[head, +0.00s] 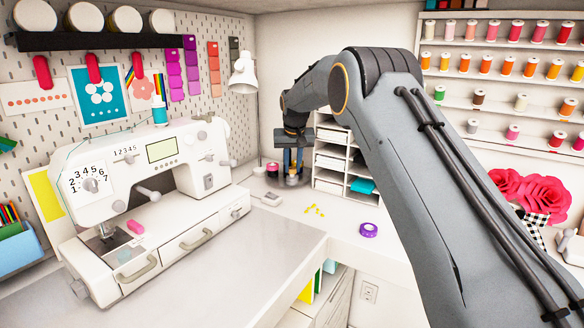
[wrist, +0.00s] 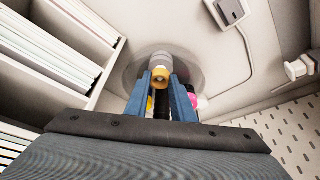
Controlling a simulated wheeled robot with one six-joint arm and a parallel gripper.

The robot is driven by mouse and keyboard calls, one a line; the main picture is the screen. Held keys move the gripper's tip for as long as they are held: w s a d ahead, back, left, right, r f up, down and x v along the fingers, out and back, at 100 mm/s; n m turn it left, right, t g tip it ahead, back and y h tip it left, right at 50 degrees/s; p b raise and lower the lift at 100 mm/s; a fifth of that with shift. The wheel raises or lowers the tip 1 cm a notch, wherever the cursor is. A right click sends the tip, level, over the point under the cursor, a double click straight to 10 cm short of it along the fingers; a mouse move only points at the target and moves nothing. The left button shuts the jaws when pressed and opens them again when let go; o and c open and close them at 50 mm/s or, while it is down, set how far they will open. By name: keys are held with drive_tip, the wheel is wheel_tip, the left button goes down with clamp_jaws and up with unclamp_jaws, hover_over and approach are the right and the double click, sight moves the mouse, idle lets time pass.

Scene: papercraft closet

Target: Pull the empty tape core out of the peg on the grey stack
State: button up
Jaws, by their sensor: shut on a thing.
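My gripper (wrist: 160,82) points at the counter in the back corner, with its two blue fingers close together. It is shut on a small yellow-orange ring with a pale centre, which I take for the tape core (wrist: 160,75). A pale post shows just beyond the ring, above a round grey base (wrist: 195,75), apparently the grey stack. I cannot tell whether the core is still around the peg. Bits of pink and yellow show behind the fingers in the wrist view.
A white paper shelf (head: 330,160) stands close right of my gripper. A desk lamp (head: 243,75) and sewing machine (head: 145,190) are to the left. A grey device (head: 271,199), yellow bits (head: 315,210) and a purple tape roll (head: 369,230) lie on the counter.

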sight(293, 170)
drive_tip(key=shift+r+p, duration=0.35)
drive_tip(key=shift+r, duration=1)
drive_tip(key=shift+o, duration=0.2)
drive_tip(key=shift+r+p, duration=0.5)
drive_tip(key=shift+r, duration=1)
drive_tip(key=shift+r+p, duration=0.6)
drive_tip(key=shift+r, duration=0.85)
drive_tip(key=shift+r+p, duration=0.7)
drive_tip(key=shift+r, duration=0.85)
